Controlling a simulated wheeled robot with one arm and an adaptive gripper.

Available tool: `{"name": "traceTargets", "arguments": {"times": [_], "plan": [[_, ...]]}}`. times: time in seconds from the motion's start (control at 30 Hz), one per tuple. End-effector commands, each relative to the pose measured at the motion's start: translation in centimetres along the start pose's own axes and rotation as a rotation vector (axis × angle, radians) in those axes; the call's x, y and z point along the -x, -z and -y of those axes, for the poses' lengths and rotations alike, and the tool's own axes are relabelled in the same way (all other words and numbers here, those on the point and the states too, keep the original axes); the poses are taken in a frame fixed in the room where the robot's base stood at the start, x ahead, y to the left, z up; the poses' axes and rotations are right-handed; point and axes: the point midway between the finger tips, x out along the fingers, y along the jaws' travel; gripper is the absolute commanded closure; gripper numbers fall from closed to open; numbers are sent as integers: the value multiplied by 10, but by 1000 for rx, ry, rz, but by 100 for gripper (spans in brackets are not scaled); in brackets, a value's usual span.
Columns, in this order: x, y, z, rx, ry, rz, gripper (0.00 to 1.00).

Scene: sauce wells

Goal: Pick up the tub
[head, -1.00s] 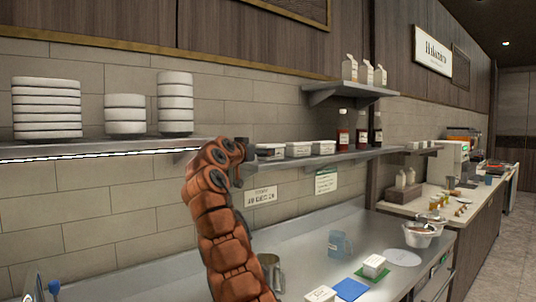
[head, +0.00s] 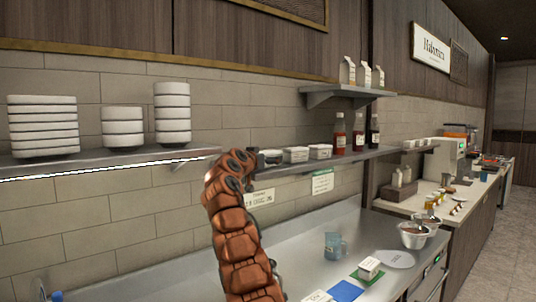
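Several small white tubs with dark labels sit on the middle wall shelf: a left one (head: 271,156) beside my gripper, a middle one (head: 296,155) and a right one (head: 320,151). White box-like tubs also stand on the counter, one on a green mat (head: 369,267) and one at the bottom edge (head: 318,297). Which one the task means is not clear. My gripper (head: 252,160) is at the shelf's left end, at the left tub, partly hidden behind my orange arm. I cannot tell whether its fingers touch that tub or are open.
Stacked white bowls (head: 43,127) stand on the left shelf (head: 105,161). Sauce bottles (head: 358,134) stand right of the shelf tubs, with cartons (head: 364,74) on a shelf above. A blue mug (head: 335,246), a blue mat (head: 346,291) and metal bowls (head: 413,236) are on the counter.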

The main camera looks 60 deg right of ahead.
Motion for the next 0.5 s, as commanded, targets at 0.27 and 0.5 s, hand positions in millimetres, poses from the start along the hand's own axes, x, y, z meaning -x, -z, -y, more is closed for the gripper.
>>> {"name": "traceTargets", "arguments": {"times": [0.27, 0.5], "plan": [[-3, 0, 1, -1, 1, -2, 0], [-3, 0, 1, -1, 1, -2, 23]]}}
